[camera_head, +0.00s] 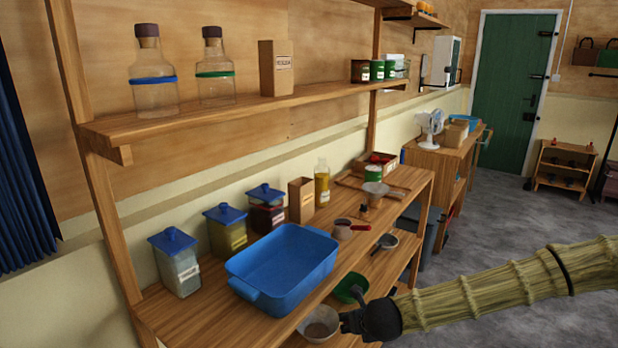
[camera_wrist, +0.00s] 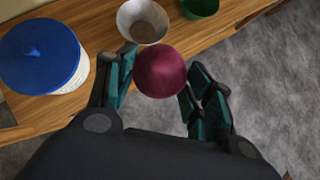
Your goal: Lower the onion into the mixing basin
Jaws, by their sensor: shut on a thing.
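My gripper (camera_wrist: 160,85) is shut on a round purple-red onion (camera_wrist: 160,71), which sits between the fingertips in the wrist view. In the head view my gripper (camera_head: 346,321) is low at the right front of the wooden bench, and I cannot make out the onion there. A blue rectangular basin (camera_head: 255,295) with end handles stands on the bench top, left of and higher in the picture than my gripper. Its visible inside looks empty. I do not see this basin in the wrist view.
A pale bowl (camera_head: 318,323) with brown contents and a green bowl (camera_head: 350,288) are close to my gripper. A blue-lidded white container (camera_wrist: 42,55) shows in the wrist view. Blue-lidded jars (camera_head: 176,263) stand behind the basin. A bottle shelf (camera_head: 240,108) runs above.

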